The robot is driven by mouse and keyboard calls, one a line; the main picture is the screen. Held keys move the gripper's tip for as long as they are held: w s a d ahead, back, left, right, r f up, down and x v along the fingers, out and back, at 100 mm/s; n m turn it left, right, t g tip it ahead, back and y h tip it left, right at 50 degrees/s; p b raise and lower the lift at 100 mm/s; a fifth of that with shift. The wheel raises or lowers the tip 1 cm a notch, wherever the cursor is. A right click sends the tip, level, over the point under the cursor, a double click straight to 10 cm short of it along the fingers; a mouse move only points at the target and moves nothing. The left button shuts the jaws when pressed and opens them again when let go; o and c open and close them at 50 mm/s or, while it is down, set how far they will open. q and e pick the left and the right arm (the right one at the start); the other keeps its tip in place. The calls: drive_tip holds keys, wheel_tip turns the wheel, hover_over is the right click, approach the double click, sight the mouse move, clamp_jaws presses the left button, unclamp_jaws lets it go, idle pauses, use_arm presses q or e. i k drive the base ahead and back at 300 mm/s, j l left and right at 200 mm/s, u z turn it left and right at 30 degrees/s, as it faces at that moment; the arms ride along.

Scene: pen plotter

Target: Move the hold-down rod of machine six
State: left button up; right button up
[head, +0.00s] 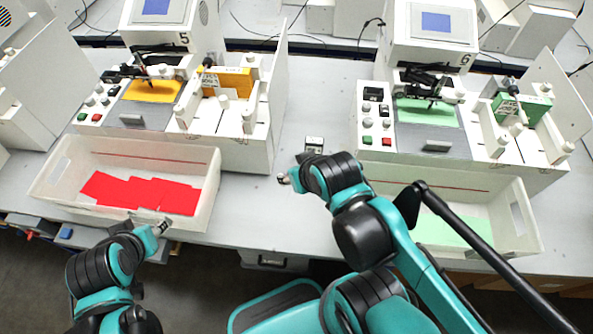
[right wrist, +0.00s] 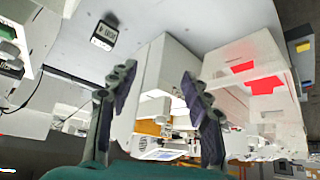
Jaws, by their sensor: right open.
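Machine six (head: 437,40) stands at the right in the head view, marked 6 beside its blue screen. A stack of green cards (head: 535,106) sits in its right-hand bay. The hold-down rod (head: 512,112) appears to be the pale piece at the front of that stack; its exact shape is too small to tell. My right gripper (head: 284,179) is well to the left of machine six, above the table between the two machines. In the right wrist view (right wrist: 158,92) its fingers are apart with nothing between them. My left gripper (head: 161,228) is at the front rim of the left tray; its jaws are unclear.
Machine five (head: 178,38), with yellow cards (head: 233,83), stands at the left. A white tray (head: 50,183) with red cards (head: 140,192) lies before it. Another tray (head: 519,213) with green cards (head: 452,232) lies before machine six, partly behind my right arm. A small dark-faced box (head: 314,145) sits between the machines.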

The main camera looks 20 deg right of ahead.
sight(521, 113)
drive_tip(key=z, duration=2.5)
